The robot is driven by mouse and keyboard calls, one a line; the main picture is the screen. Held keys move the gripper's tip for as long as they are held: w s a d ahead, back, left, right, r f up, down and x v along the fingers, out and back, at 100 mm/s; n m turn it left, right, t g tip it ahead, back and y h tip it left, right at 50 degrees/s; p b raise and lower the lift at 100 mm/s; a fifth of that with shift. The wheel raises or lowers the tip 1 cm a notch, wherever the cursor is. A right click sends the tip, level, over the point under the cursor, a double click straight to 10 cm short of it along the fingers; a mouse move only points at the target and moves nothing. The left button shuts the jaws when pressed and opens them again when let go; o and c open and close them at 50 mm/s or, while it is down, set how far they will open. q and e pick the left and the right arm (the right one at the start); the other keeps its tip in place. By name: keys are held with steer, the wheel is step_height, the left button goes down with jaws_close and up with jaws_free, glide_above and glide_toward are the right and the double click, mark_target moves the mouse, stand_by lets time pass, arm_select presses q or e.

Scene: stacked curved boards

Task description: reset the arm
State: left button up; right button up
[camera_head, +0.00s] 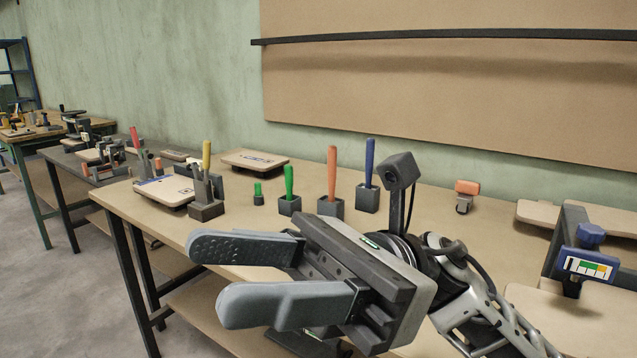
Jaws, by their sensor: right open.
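My right gripper (240,279) is large in the foreground, in front of and above the workbench. Its two grey fingers point left and stand wide apart, with nothing between them. My right arm comes in from the lower right and hides part of the bench top. My left gripper is not in the picture.
The wooden workbench (240,180) carries a green-handled tool (289,182), an orange-handled one (332,170) and a blue-handled one (369,162) in dark blocks. Curved boards (600,218) and a blue clamp-like device (588,262) are at right. Open floor (60,300) lies left.

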steer(key=w+d+f+m+t+y, duration=0.25)
steer(key=w+m+t, duration=0.35)
steer(key=m+t, duration=0.8)
steer(key=w+d+f+m+t+y, duration=0.25)
steer(key=w+m+t, duration=0.35)
steer(key=m+t, duration=0.7)
steer(key=w+d+f+m+t+h+p, duration=0.1)
steer(key=w+d+f+m+t+h, duration=0.15)
steer(key=f+m+h, duration=0.5)
steer(key=w+d+f+m+t+h, duration=0.1)
steer(key=d+f+m+t+h, duration=0.2)
steer(key=m, duration=0.8)
steer(key=s+d+f+m+g+h, duration=0.2)
steer(key=s+f+m+g+h, duration=0.1)
steer(key=f, duration=0.6)
steer(key=s+d+f+m+g+h+p, duration=0.1)
steer(key=s+d+f+m+g+h, duration=0.1)
steer(key=s+f+m, duration=0.4)
steer(key=s+d+f+m+g+h, duration=0.3)
steer(key=s+f+m+g+h, duration=0.1)
steer(key=f, duration=0.8)
steer(key=shift+s+m+h, duration=0.15)
steer(key=shift+m+h, duration=0.2)
steer(key=shift+m, duration=0.1)
steer(key=shift+f, duration=0.1)
steer(key=shift+c, duration=0.7)
steer(key=shift+d, duration=0.15)
